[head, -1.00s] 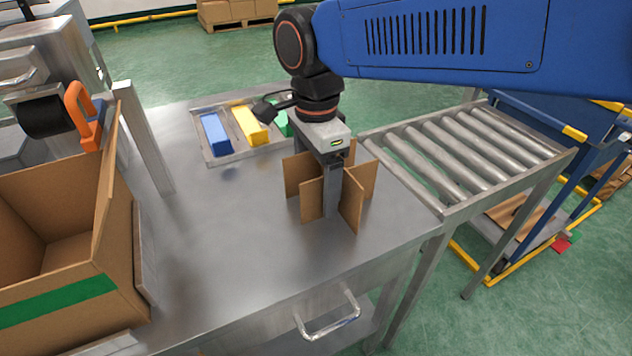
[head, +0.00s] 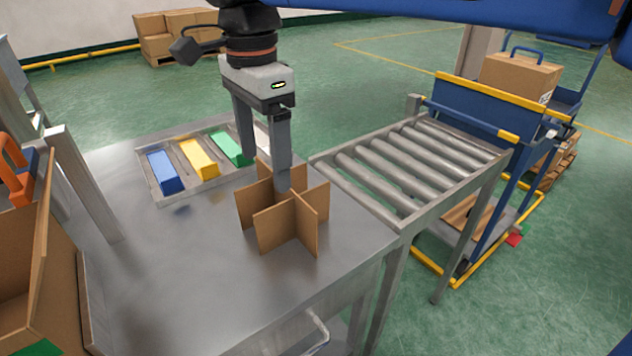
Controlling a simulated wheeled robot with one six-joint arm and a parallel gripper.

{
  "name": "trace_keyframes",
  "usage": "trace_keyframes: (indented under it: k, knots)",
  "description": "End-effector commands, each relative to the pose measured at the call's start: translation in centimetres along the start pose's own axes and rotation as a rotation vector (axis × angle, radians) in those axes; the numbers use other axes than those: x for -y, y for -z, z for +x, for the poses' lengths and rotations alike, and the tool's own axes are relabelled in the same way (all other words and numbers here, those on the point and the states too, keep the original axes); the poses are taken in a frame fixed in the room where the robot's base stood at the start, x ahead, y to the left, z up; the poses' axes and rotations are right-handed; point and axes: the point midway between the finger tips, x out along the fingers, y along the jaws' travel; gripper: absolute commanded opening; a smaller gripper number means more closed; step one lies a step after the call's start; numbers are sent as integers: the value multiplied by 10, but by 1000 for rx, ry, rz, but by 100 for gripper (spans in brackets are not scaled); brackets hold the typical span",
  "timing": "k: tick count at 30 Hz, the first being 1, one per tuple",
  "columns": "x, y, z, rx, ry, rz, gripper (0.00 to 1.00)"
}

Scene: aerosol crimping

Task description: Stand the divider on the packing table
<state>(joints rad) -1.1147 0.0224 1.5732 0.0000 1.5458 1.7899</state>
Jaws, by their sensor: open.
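The divider (head: 292,222), crossed brown cardboard panels, stands upright on the metal packing table (head: 190,270), near the table's right edge beside the roller conveyor. My gripper (head: 266,180) is open just above and behind it. One finger's tip overlaps the top of the divider near the panels' crossing; I cannot tell whether it touches.
A tray (head: 172,200) with blue, yellow and green blocks lies behind the divider. An open cardboard box (head: 40,270) stands at the left edge. The roller conveyor (head: 410,165) adjoins the table on the right. The table's front middle is clear.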

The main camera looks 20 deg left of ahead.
Motion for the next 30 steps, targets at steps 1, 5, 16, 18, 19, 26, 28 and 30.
trace_keyframes:
  k: [1,5,16,18,19,26,28,30]
  knots:
    - [0,0,0,0,0,0,79]
    - [0,0,0,0,0,0,79]
    - [-39,91,7,1,59,-81,79]
    - [-56,118,12,-5,80,-115,79]
    - [-64,130,14,-8,88,-130,79]
    - [-129,203,35,-50,148,-239,79]
    - [-151,220,44,-69,163,-273,79]
    - [-173,236,52,-90,176,-306,79]
